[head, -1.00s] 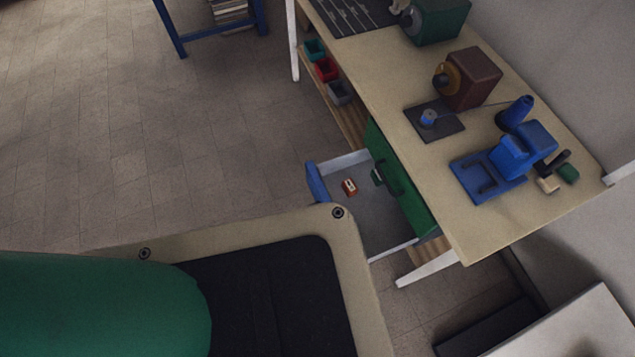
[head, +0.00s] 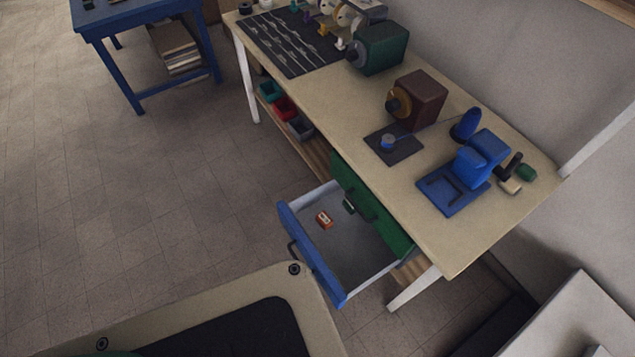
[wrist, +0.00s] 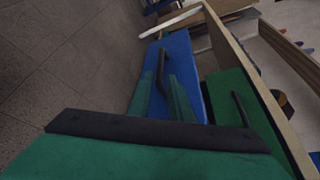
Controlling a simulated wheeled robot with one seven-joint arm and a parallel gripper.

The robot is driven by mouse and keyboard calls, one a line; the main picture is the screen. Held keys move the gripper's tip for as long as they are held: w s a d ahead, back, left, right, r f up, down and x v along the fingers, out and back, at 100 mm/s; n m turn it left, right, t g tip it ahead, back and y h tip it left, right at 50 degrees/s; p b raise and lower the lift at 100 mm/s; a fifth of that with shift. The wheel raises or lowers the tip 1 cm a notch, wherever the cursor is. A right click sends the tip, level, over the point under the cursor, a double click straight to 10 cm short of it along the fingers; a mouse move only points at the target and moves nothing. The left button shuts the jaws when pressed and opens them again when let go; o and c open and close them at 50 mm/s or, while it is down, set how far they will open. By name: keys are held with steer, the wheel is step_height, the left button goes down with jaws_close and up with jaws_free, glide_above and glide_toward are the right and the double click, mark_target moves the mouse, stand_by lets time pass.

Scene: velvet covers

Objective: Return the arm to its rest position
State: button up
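My gripper (wrist: 161,92) shows in the wrist view as two green fingers standing apart beyond a dark bar, open with nothing between them. Beyond the fingers is the blue front of a drawer with its dark handle (wrist: 162,74). I cannot tell the gap between fingers and drawer. In the head view the gripper is out of frame; only a sliver of green, likely my arm, shows at the bottom left. The drawer (head: 312,255) stands pulled out from the bench. A small red and white item (head: 324,220) lies inside it.
The workbench (head: 455,240) carries a blue machine (head: 462,178), a brown motor-like block (head: 420,98) and a green one (head: 383,48). A blue table (head: 130,15) stands far left. The open drawer juts into the floor space; the floor (head: 130,200) at left is clear.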

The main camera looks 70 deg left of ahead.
steer(key=w+d+r+n+t+h, duration=0.1)
steer(key=d+t+h, duration=0.3)
steer(key=d, duration=0.5)
steer(key=d+r+n+t+h, duration=0.1)
steer(key=d+r+n+h, duration=0.1)
steer(key=d+h, duration=0.5)
steer(key=w+d+r+n+t+h, duration=0.1)
steer(key=d+r, duration=0.3)
steer(key=r, duration=0.5)
steer(key=w+d+r+n+t+h, duration=0.1)
steer(key=d+r+t, duration=0.3)
steer(key=r, duration=0.6)
steer(key=w+d+r+n+t+h, duration=0.2)
steer(key=d+r+n+t, duration=0.1)
steer(key=r, duration=0.6)
steer(key=shift+w+d+r, duration=0.15)
steer(key=shift+d+r, duration=0.25)
steer(key=shift+d, duration=0.35)
steer(key=shift+a, duration=0.1)
